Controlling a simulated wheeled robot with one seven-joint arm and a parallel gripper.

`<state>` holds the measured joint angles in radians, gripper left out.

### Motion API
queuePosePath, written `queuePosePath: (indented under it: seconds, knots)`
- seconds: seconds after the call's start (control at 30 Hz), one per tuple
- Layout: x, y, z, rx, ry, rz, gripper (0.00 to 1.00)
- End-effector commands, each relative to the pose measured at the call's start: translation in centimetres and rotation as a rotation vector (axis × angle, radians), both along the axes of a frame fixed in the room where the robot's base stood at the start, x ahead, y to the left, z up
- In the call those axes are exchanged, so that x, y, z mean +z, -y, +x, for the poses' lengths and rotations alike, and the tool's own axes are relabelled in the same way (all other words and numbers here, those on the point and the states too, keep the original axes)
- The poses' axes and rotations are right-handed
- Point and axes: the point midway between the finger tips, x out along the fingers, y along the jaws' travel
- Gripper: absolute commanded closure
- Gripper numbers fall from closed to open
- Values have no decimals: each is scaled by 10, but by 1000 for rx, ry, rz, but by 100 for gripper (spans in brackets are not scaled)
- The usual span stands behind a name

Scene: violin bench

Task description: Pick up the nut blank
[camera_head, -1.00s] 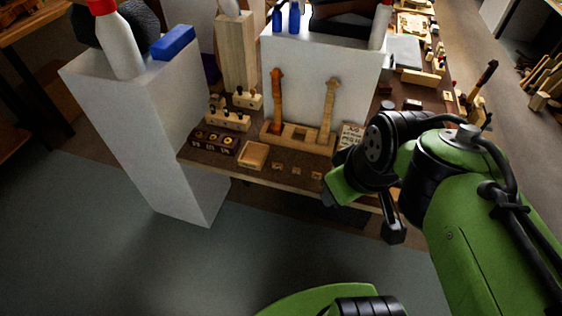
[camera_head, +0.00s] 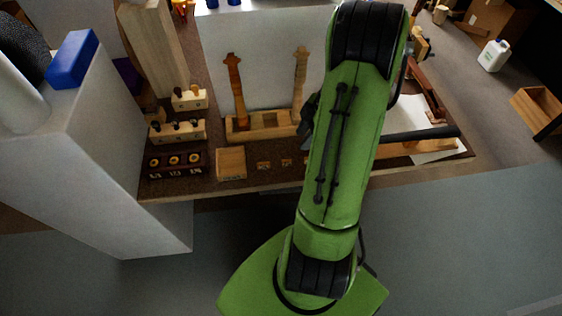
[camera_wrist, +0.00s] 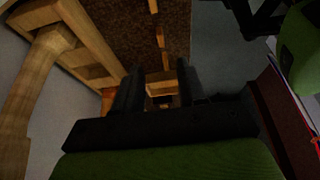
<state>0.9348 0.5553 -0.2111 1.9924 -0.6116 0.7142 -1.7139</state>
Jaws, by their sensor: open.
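Small light wooden blanks lie in a row on the brown bench top near its front edge. In the head view, two show clearly, a left blank (camera_head: 263,165) and a right blank (camera_head: 286,162); my arm covers the bench to their right. I cannot tell which one is the nut blank. In the wrist view, small blanks (camera_wrist: 160,37) run upward from between my fingers. My gripper (camera_wrist: 160,88) is open above the bench, with a wooden, box-like piece visible beyond the gap. Nothing is visibly held. My arm hides the gripper in the head view.
A square wooden tray (camera_head: 231,163) stands left of the blanks. Behind them, a wooden cradle (camera_head: 262,133) holds two upright violin necks. Peg blocks (camera_head: 177,132) and a dark rack (camera_head: 175,163) stand farther left. A white pedestal (camera_head: 95,160) rises at the left. The floor in front is clear.

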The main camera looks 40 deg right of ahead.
Motion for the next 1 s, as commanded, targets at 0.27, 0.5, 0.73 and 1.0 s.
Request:
queuePosePath:
  seconds: [0.27,0.5,0.73,1.0]
  knots:
    - [-54,-19,12,2,-1,2,59]
    - [-92,-32,18,3,-3,3,59]
    - [-105,-36,22,-1,-1,-1,59]
    - [-104,-36,22,-1,-2,0,84]
